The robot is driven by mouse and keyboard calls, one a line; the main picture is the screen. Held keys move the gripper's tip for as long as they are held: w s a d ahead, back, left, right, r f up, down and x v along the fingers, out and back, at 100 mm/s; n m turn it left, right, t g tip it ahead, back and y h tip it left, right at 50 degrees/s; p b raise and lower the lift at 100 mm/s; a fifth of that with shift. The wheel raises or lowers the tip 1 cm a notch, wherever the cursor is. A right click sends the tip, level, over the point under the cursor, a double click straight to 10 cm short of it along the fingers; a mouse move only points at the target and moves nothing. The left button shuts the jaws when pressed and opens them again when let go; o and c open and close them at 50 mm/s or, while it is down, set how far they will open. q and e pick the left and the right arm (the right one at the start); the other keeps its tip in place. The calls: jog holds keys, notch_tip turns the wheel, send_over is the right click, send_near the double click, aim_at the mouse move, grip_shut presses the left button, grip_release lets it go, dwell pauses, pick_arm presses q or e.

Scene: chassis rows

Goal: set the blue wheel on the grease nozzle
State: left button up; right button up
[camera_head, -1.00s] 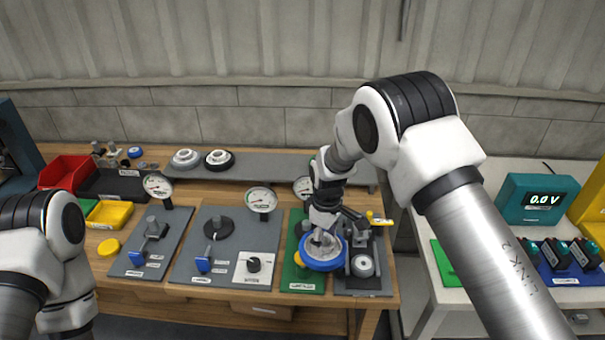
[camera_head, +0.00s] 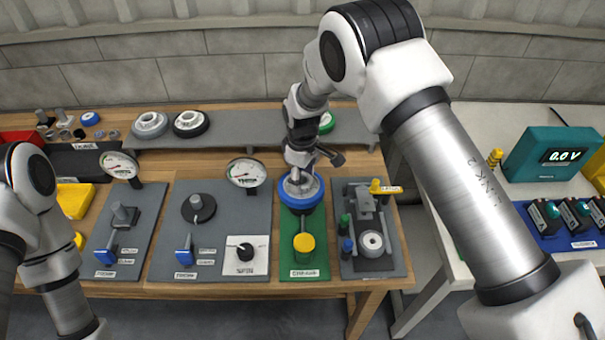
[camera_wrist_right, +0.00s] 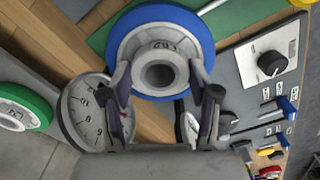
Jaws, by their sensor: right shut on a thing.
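The blue wheel (camera_head: 301,204) has a blue rim and a pale grey hub. My right gripper (camera_head: 300,182) is shut on its hub from above. In the right wrist view the wheel (camera_wrist_right: 203,32) sits between the two fingers (camera_wrist_right: 161,80), which grip the hub. The wheel is over the back part of the green grease board (camera_head: 296,266). The grease nozzle is not visible; the wheel and gripper cover that part of the board. I cannot tell whether the wheel touches anything below. My left arm shows at the left edge; its gripper is out of frame.
A yellow-capped part (camera_head: 304,244) stands at the front of the green board. A grey fixture board (camera_head: 396,262) lies to the right, a gauge (camera_head: 245,172) and a white dial plate (camera_head: 246,254) to the left. Other wheels (camera_head: 191,123) rest on the rear shelf (camera_head: 240,131).

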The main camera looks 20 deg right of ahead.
jog(key=shift+r, duration=0.1)
jog(key=shift+s+r, duration=0.15)
jog(key=shift+s, duration=0.15)
jog(key=shift+w+f, duration=0.25)
jog(key=shift+f, duration=0.1)
jog(key=shift+s+r, duration=0.1)
jog(key=shift+s+d+f, duration=0.1)
jog(key=shift+f, duration=0.15)
dwell(0.3)
jog(key=shift+f, duration=0.8)
dwell(0.4)
jog(key=shift+f+b, duration=0.65)
jog(key=shift+f, duration=0.25)
